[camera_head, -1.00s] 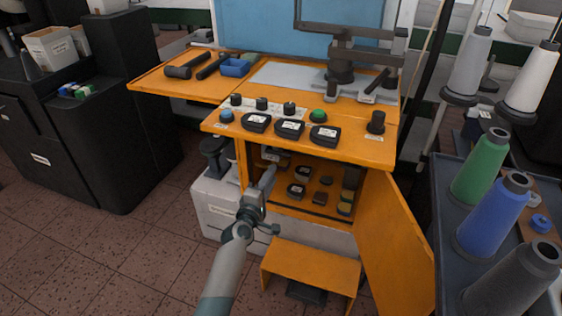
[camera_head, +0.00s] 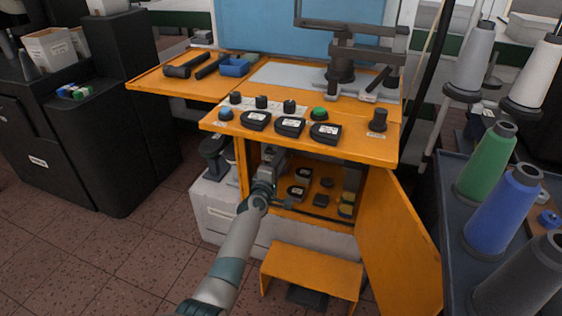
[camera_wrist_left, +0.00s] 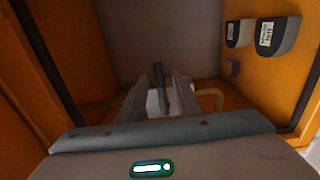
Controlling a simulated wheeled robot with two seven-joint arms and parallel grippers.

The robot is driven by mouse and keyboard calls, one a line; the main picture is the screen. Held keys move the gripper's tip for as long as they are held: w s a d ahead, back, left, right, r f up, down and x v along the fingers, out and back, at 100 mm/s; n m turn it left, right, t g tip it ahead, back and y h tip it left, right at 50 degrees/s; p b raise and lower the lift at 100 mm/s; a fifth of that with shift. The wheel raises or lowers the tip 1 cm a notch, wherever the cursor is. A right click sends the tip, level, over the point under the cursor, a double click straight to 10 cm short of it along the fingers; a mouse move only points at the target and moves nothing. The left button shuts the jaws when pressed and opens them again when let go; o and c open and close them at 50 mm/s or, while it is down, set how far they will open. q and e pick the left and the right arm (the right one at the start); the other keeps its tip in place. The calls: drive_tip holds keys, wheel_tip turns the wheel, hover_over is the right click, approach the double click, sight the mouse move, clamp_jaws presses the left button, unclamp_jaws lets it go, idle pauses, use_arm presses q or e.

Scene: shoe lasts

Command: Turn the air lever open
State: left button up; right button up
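My left gripper (camera_head: 272,154) reaches into the open orange cabinet under the machine's control panel. In the left wrist view its two fingers (camera_wrist_left: 160,95) are apart. A slim dark lever (camera_wrist_left: 159,76), which looks like the air lever, stands between them, with a pale part below it. Gaps show on both sides of the lever, so the fingers do not appear to grip it. In the head view the gripper covers the lever's spot. My right gripper is not in view.
The cabinet door (camera_head: 398,236) hangs open on the right. Dark labelled blocks (camera_head: 297,192) sit on the cabinet's inside. The orange panel (camera_head: 352,148) with knobs lies just above my gripper. An orange step (camera_head: 312,264) stands below. A cart with thread cones (camera_head: 503,212) is at right.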

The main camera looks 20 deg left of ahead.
use_arm(q)
clamp_jaws()
